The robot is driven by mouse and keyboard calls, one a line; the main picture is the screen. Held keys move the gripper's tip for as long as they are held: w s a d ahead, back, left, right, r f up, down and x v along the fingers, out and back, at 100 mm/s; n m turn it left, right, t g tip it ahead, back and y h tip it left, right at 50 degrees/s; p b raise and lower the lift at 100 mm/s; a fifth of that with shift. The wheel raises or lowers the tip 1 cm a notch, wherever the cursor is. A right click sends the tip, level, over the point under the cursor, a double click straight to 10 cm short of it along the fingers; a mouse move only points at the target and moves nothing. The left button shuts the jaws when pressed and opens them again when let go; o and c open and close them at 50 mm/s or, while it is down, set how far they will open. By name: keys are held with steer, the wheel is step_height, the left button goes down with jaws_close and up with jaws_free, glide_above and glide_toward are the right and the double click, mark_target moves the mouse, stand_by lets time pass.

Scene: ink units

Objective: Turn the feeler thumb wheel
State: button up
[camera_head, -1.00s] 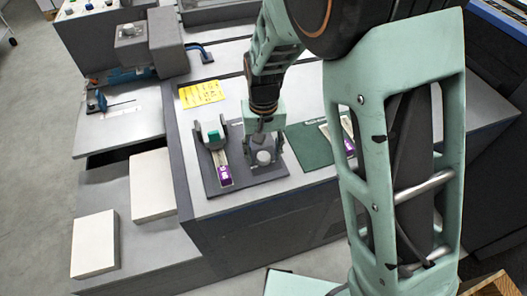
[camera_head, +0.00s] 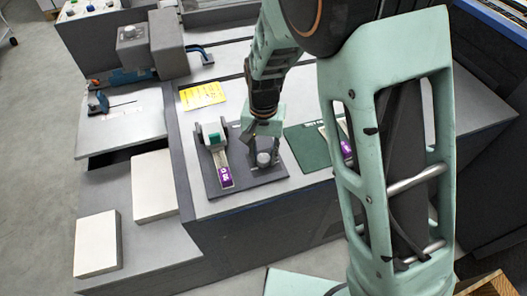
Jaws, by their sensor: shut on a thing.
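A small grey round knob (camera_head: 264,158), which may be the feeler thumb wheel, stands on a dark grey plate (camera_head: 220,187) on the bench. My gripper (camera_head: 262,147) points down at the knob and is shut around it as far as I can see. The gripper body and wrist hide the far side of the knob, and the fingertips are too small to make out clearly. Whether the knob has turned cannot be told.
A holder with a teal block and purple-ended strip (camera_head: 225,178) stands just left of my gripper. A green mat (camera_head: 308,150) lies to the right. A yellow sheet (camera_head: 202,95) lies behind.

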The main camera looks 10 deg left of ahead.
mark_target(264, 158)
stand_by(0.3)
steer(key=o, duration=1.2)
steer(key=shift+c, duration=0.2)
steer(key=shift+r, duration=0.1)
step_height(264, 158, up, 12)
stand_by(0.3)
